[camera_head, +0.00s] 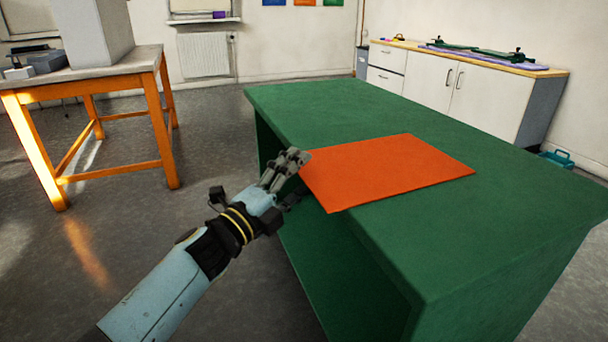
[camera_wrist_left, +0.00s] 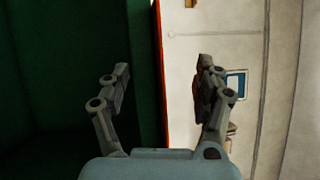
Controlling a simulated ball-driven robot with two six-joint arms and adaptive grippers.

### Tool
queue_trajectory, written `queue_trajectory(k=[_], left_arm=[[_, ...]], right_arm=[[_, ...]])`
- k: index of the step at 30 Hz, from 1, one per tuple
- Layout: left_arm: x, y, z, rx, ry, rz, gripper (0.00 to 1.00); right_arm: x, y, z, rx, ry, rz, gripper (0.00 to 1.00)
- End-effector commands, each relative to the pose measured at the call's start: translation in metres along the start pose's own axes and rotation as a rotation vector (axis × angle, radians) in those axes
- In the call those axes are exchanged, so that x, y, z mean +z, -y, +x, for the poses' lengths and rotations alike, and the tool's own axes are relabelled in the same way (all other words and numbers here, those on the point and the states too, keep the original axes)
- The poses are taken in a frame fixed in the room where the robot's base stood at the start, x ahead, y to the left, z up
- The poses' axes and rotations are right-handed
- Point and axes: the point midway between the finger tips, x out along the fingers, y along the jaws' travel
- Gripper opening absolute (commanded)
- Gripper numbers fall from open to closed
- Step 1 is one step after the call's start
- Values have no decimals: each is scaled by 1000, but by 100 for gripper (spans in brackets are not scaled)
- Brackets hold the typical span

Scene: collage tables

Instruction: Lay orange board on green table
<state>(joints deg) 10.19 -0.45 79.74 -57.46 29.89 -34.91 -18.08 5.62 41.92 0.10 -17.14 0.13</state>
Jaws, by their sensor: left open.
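The orange board (camera_head: 390,170) lies flat on top of the green table (camera_head: 520,225) in the head view. Its left corner sticks out over the table's left edge. My left gripper (camera_head: 297,168) is at that overhanging corner, beside the board's left edge. In the left wrist view my left gripper (camera_wrist_left: 163,80) has its fingers spread apart, with the board's thin orange edge (camera_wrist_left: 160,60) showing between them. The green table's dark side (camera_wrist_left: 60,70) fills the left of that view. I cannot tell whether a finger touches the board. My right gripper is not in view.
A wooden-legged table (camera_head: 140,75) with a grey box stands at the left. A white cabinet (camera_head: 450,85) with green and purple items on top is at the back right. A small teal item (camera_head: 557,158) sits on the floor beyond the green table. Most of the tabletop is bare.

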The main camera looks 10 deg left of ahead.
Motion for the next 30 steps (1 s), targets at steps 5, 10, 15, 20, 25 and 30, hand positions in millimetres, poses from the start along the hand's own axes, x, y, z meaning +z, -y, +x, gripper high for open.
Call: queue_trajectory(k=[5,10,15,20,25,30], left_arm=[[14,4,-25,2,0,3,69],[27,7,-48,2,-1,3,69],[35,8,-63,1,-1,2,69],[36,10,-64,-1,-1,0,69],[36,10,-64,0,-1,1,69],[40,23,-67,-2,-1,3,69]], right_arm=[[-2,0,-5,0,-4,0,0],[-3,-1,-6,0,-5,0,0],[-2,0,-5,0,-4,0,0],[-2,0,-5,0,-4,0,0],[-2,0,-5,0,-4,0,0],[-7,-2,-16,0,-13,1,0]])
